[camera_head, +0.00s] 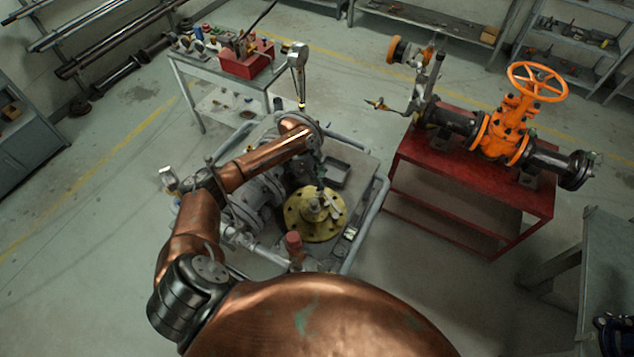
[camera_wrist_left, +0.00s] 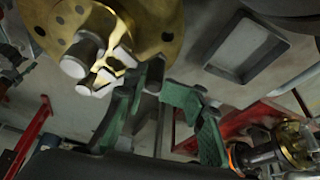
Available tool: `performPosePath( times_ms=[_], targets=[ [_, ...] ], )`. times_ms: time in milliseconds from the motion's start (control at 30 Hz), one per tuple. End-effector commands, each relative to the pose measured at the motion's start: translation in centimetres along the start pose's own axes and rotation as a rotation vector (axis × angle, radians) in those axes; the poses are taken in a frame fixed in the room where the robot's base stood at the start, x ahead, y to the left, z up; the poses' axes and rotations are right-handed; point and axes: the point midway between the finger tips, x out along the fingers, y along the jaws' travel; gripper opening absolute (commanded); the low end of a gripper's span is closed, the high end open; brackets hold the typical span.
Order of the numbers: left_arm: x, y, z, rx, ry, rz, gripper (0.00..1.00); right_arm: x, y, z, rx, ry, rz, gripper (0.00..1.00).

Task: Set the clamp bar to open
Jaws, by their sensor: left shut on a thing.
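A round brass flange (camera_head: 297,222) with bolt holes sits on a grey machine, with a light metal clamp bar (camera_head: 335,207) at its centre. In the left wrist view, the flange (camera_wrist_left: 151,18) fills the upper left, and the pale ends of the metal hub parts (camera_wrist_left: 76,66) point towards the camera. My left gripper (camera_head: 320,178) reaches down from behind to the flange. Its green-padded fingers (camera_wrist_left: 160,88) stand next to the hub and are shut on the clamp bar, whose gripped part is mostly hidden by the fingers. My right gripper is not in view.
A square grey tray (camera_head: 350,168) lies behind the flange; a red-capped part (camera_head: 294,243) stands in front. Grey pipe rails edge the machine. A red stand (camera_head: 470,180) with an orange gate valve (camera_head: 507,125) is right. A tool table (camera_head: 215,75) is at the back left.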

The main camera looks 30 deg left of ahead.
Motion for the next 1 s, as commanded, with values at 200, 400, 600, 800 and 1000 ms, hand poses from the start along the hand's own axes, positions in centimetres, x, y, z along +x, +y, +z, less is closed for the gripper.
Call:
performPosePath(
  times_ms=[200,400,600,800,1000],
  targets=[
    [0.8,0.6,-0.8,0.002,0.012,0.017,0.0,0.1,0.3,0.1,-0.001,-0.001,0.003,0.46],
    [0.8,0.6,-0.7,0.001,0.012,0.017,0.0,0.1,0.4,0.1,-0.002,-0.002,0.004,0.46],
    [0.8,0.6,-0.7,0.0,0.011,0.017,0.21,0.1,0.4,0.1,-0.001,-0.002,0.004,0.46],
    [0.7,0.6,-0.6,-0.001,0.01,0.017,0.21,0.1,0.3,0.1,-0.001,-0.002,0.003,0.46],
    [-0.6,0.4,-0.4,-0.001,0.009,0.012,0.21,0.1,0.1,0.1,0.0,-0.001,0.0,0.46]
  ],
)
